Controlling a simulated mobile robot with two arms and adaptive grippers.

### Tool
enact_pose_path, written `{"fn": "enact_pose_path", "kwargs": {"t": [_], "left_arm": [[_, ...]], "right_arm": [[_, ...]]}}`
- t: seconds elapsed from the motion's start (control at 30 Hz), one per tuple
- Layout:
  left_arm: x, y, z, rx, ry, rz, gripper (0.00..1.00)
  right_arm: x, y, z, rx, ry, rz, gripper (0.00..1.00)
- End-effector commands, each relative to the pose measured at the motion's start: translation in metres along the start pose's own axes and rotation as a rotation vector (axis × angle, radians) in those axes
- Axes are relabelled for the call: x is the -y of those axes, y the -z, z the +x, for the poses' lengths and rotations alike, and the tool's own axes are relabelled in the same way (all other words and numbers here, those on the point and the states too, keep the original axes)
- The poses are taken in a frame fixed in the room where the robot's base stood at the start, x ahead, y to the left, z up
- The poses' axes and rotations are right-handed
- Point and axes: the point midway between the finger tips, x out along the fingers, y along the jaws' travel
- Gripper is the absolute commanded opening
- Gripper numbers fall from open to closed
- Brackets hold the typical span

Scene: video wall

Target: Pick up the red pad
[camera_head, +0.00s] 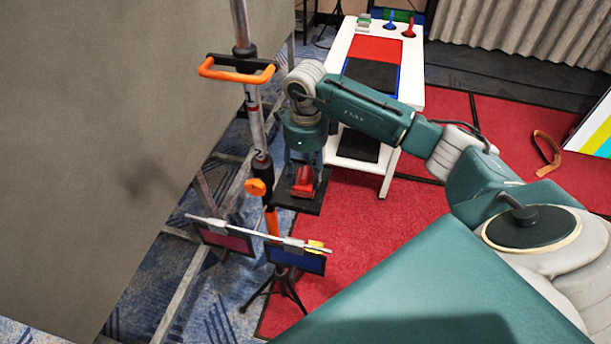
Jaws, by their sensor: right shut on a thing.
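My right gripper (304,172) points down at the middle of the view, with my green right arm coming in from the right. It is shut on a red block-like piece (303,184), which sits on a flat dark plate (300,203). I take this red piece and plate to be the red pad. It is held in front of the white table, to the right of the pole. The fingertips are small and partly merge with the red piece. My left gripper is not in view.
A metal pole (252,105) with an orange handle (238,70) stands close left of my gripper. Below, a crossbar (262,234) carries a magenta panel (226,241) and a blue panel (297,260). The white table (416,62) is behind; a large grey panel (100,130) fills the left.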

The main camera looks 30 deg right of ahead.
Motion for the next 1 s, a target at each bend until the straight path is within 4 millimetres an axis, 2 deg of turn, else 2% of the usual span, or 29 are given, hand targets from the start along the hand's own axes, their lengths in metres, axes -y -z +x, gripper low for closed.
{"fn": "enact_pose_path", "kwargs": {"t": [0.17,0.4,0.5,0.6,0.8,1.0], "left_arm": [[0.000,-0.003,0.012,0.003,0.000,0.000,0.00],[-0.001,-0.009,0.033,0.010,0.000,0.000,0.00],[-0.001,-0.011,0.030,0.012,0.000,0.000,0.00],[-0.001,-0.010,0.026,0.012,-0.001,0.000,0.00],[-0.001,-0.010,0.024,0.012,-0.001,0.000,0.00],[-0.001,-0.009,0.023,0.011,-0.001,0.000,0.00]], "right_arm": [[0.002,-0.002,-0.029,0.005,0.006,-0.001,0.20],[0.002,-0.002,-0.102,0.009,0.008,0.000,0.20],[0.002,-0.001,-0.134,0.006,0.008,0.000,0.20],[0.002,0.000,-0.156,0.003,0.007,0.000,0.20],[0.001,0.000,-0.181,0.002,0.004,0.000,0.20],[0.000,0.000,-0.190,0.000,0.002,0.000,0.20]]}}
